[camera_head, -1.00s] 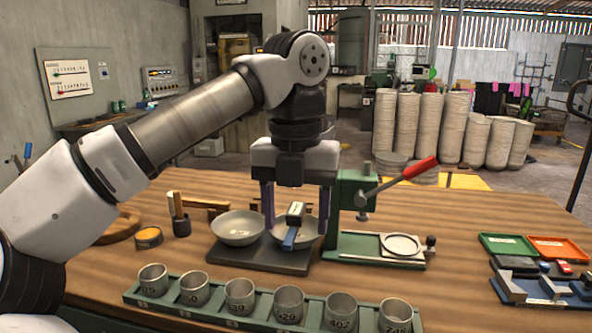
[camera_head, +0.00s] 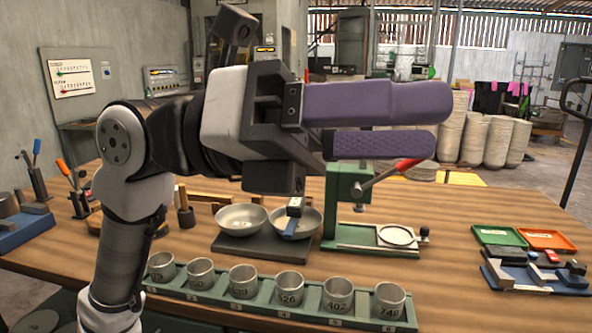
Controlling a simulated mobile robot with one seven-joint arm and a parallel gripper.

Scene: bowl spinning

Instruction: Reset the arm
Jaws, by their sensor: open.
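My gripper (camera_head: 445,122) is raised above the table and points to the right, with its two purple fingers one above the other. The fingers are apart and nothing is between them. My arm rises from the lower left and folds back, well clear of the table top. A blue-handled tool with a light end (camera_head: 293,215) rests in the right-hand metal bowl (camera_head: 312,222), below and left of the fingertips. The left-hand bowl (camera_head: 240,217) stands beside it on the same dark base (camera_head: 250,247).
A green rack (camera_head: 305,303) of several numbered metal cups runs along the front. Green (camera_head: 500,236) and orange (camera_head: 546,239) trays and blue fixtures sit at right. Tool stands are at left.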

